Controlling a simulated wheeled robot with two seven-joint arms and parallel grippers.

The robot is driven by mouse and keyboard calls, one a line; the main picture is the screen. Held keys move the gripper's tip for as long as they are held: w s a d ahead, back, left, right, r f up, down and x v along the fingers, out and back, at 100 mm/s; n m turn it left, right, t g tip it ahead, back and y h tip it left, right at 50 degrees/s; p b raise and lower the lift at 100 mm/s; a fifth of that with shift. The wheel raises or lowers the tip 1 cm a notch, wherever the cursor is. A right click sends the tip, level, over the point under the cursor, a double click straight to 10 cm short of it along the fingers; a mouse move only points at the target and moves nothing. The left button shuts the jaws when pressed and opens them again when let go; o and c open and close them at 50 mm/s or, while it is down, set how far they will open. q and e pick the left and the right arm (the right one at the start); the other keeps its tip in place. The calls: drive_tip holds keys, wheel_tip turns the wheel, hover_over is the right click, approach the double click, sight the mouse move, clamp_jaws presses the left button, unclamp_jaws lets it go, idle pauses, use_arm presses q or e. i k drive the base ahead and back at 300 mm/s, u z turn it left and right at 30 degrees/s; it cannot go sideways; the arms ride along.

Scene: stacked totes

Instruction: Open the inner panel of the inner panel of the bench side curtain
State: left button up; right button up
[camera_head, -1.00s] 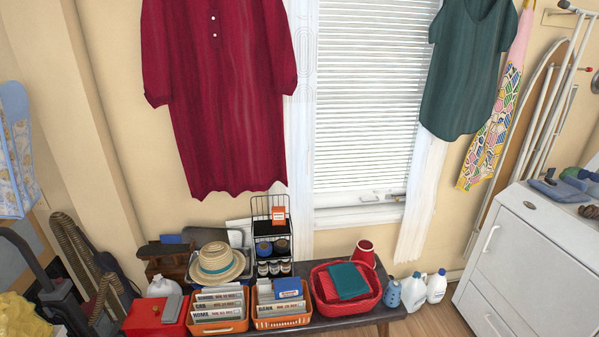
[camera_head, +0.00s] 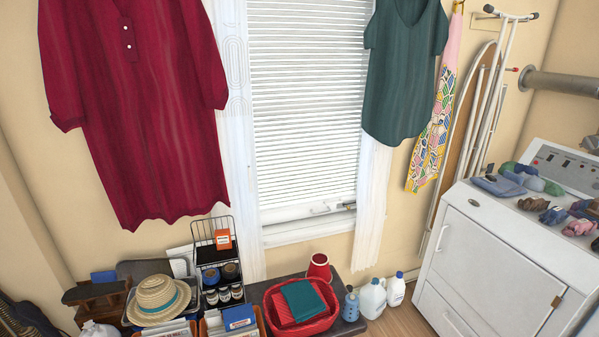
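A window with white horizontal blinds (camera_head: 305,110) is in the middle of the head view. A sheer white curtain panel (camera_head: 239,150) hangs along the window's left side, partly behind a red dress (camera_head: 135,110). A second white curtain panel (camera_head: 372,205) hangs on the right side, its upper part hidden behind a dark green top (camera_head: 404,75). Both panels are gathered narrow at the sides. A dark bench (camera_head: 350,318) stands below the window. Neither of my grippers shows in the view.
Bottles (camera_head: 373,297) stand right of the bench. A white machine (camera_head: 500,260) and an ironing board (camera_head: 465,130) are at the right.

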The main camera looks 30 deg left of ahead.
sight(227, 119)
drive_tip(key=z, duration=0.35)
drive_tip(key=i, duration=1.45)
drive_tip(key=u, duration=0.8)
